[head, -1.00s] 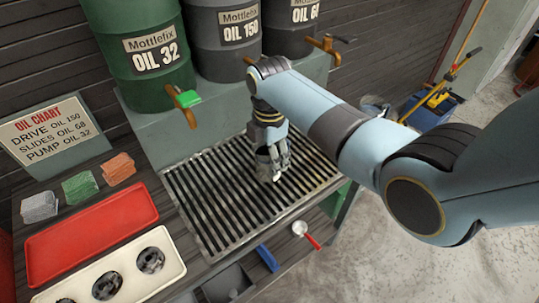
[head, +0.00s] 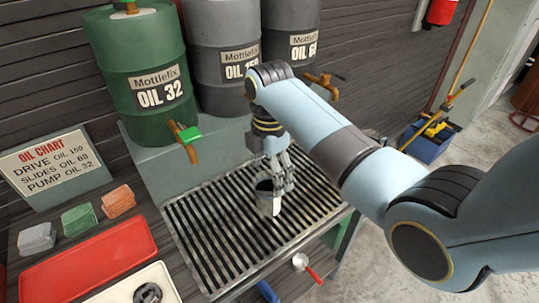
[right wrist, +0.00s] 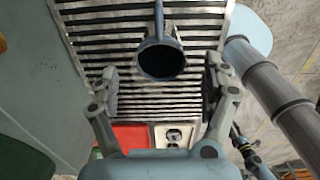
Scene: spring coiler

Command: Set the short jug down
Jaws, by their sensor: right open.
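The short jug (head: 264,188) is a small grey vessel on the slatted drip grate (head: 205,238), and appears upright. The right wrist view shows its dark round mouth (right wrist: 162,62), with a narrow handle or spout pointing up the picture. My right gripper (head: 282,182) is at the jug, partly covering it in the head view. In the right wrist view its open fingers (right wrist: 162,82) stand to either side of the jug, with a visible gap on both sides. The jug's base is hard to see. My left gripper is not in view.
The green Oil 32 drum (head: 142,75), with a green-handled tap (head: 188,138), and grey drums (head: 222,60) stand behind the grate. A red tray (head: 90,258), cream tray (head: 130,285) and folded cloths (head: 80,219) lie left. A red-handled ladle (head: 302,263) is in front.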

